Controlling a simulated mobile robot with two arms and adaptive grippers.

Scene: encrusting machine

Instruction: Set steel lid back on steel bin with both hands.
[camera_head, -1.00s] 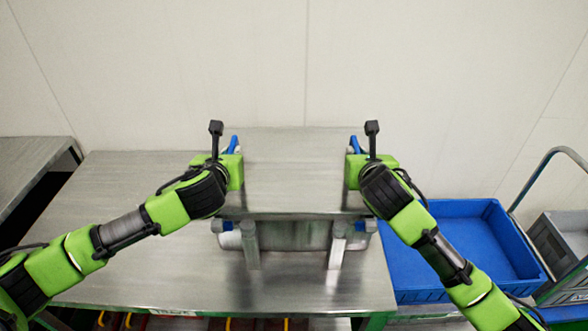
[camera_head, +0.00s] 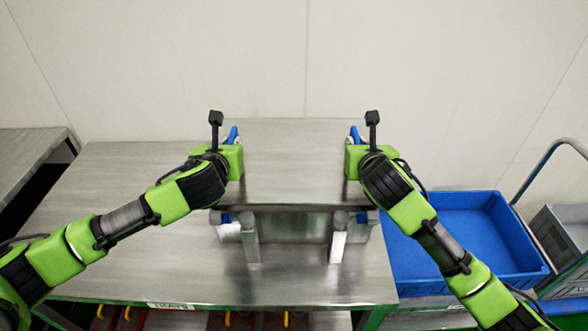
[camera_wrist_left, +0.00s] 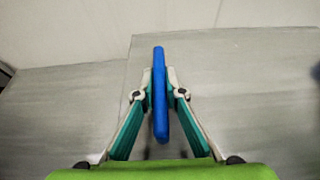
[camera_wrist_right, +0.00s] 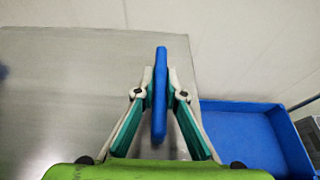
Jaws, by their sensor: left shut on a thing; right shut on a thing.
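The steel lid (camera_head: 293,165) is a flat grey plate with a blue handle on each side. It is level and above the steel bin (camera_head: 292,229), whose front wall and legs show below the lid's front edge. I cannot tell whether lid and bin touch. My left gripper (camera_head: 232,140) is shut on the lid's left blue handle, which stands between the fingers in the left wrist view (camera_wrist_left: 160,95). My right gripper (camera_head: 355,140) is shut on the right blue handle, which shows between the fingers in the right wrist view (camera_wrist_right: 160,95). The bin's opening is hidden under the lid.
The bin stands on a steel table (camera_head: 130,230) with clear room to its left. A blue crate (camera_head: 465,235) stands to the right, beside a grey crate (camera_head: 565,235) and a cart rail. A pale wall is behind. Another steel table (camera_head: 25,160) is at far left.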

